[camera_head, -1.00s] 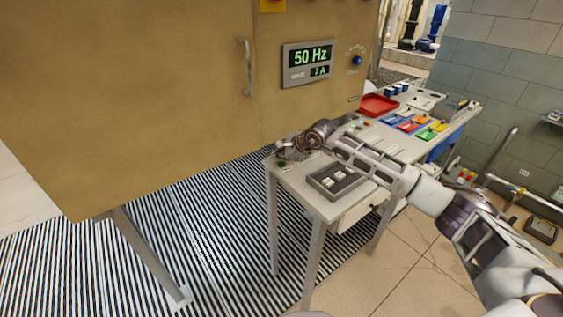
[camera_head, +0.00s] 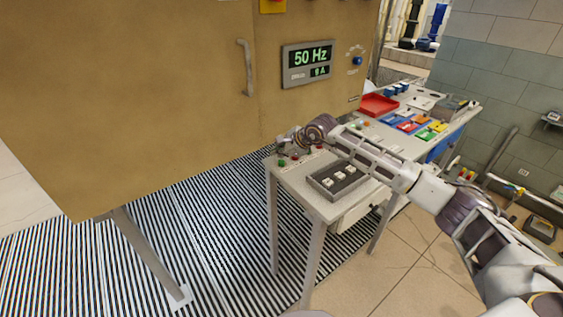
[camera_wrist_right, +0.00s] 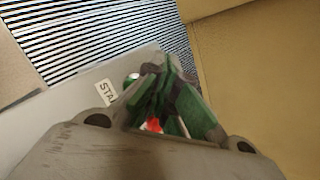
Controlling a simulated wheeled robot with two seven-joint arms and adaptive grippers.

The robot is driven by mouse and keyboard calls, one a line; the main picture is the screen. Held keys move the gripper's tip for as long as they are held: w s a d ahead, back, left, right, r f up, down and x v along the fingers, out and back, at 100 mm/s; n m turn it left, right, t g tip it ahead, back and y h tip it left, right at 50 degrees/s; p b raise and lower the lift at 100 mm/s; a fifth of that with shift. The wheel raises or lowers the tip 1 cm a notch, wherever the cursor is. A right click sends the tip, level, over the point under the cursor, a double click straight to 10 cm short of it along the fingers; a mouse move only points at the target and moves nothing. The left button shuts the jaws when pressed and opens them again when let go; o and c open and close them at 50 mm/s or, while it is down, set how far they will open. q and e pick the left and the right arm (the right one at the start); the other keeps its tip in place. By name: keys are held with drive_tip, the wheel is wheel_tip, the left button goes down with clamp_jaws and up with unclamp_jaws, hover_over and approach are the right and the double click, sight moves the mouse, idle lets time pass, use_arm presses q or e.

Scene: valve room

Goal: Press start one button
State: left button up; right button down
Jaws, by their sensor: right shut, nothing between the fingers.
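A green button (camera_head: 281,163) sits at the near left corner of the grey table, with a red button (camera_head: 294,158) beside it. My right gripper (camera_head: 283,138) is above and just behind these buttons, close to the tan cabinet. In the right wrist view its green fingers (camera_wrist_right: 163,80) are together with nothing between them. A label reading "STA" (camera_wrist_right: 105,92), partly cut off by the gripper, lies left of the fingers. A button edge (camera_wrist_right: 131,77) shows next to the label, and a red button (camera_wrist_right: 153,125) shows partly behind the fingers. My left gripper is out of view.
The tan cabinet (camera_head: 150,90) stands close on the left, with a handle (camera_head: 246,68) and a display (camera_head: 307,63) reading 50 Hz. Red, blue and other coloured trays (camera_head: 380,105) stand farther back.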

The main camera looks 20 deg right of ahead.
sight(280, 162)
drive_tip(key=shift+r+p, duration=0.35)
drive_tip(key=shift+r, duration=1.25)
drive_tip(key=shift+r+p, duration=0.45)
drive_tip(key=shift+r, duration=0.4)
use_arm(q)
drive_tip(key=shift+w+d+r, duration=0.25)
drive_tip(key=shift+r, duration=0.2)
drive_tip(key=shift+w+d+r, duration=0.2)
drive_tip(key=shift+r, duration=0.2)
